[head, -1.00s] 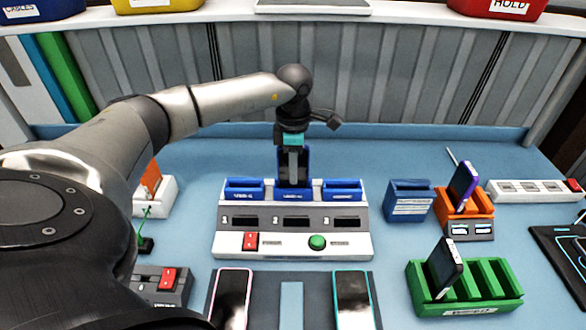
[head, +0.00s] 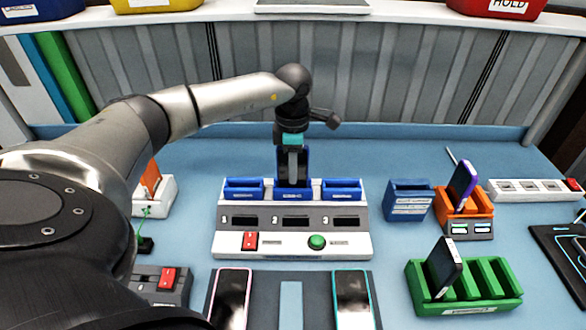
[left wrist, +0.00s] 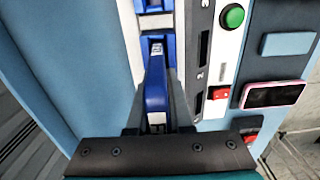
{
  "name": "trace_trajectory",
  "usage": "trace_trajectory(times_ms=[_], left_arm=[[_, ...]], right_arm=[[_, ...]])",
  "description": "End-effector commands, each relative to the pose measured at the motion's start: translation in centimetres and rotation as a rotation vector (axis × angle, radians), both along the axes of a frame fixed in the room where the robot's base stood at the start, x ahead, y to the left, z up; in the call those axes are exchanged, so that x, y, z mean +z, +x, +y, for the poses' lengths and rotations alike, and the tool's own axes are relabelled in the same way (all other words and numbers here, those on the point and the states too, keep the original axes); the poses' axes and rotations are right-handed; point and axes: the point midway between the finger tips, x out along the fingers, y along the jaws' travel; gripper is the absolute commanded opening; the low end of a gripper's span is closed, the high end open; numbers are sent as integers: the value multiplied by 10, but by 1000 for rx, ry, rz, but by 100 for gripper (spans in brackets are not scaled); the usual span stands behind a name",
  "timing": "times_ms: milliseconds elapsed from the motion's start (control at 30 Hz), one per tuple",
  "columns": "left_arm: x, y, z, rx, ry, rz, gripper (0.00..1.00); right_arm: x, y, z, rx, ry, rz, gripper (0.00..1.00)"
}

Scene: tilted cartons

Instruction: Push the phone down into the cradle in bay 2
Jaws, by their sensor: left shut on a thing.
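My left gripper (head: 291,165) is over the middle blue cradle of the white charging dock (head: 345,245). It is shut on a dark blue phone (head: 307,160), which stands upright, its lower end at the bay 2 cradle (head: 292,194). In the left wrist view the blue phone (left wrist: 156,92) lies between the fingers, lined up with the blue cradle (left wrist: 153,42). How deep its lower end sits is hidden. My right gripper is not in view.
Blue cradles (head: 244,188) (head: 342,189) flank bay 2 and look empty. A red switch (head: 249,240) and green button (head: 317,242) are on the dock front. Two phones (head: 232,295) (head: 352,297) lie in front. A green rack (head: 490,302) holds a dark phone at right.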

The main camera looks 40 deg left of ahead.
Motion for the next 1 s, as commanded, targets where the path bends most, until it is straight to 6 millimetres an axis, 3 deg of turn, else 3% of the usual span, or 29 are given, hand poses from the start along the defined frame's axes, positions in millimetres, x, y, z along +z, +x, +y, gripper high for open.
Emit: trace_trajectory(times_ms=[1000], left_arm=[[-10, -1, 0, -1, 0, 3, 0]], right_arm=[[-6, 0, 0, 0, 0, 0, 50]])
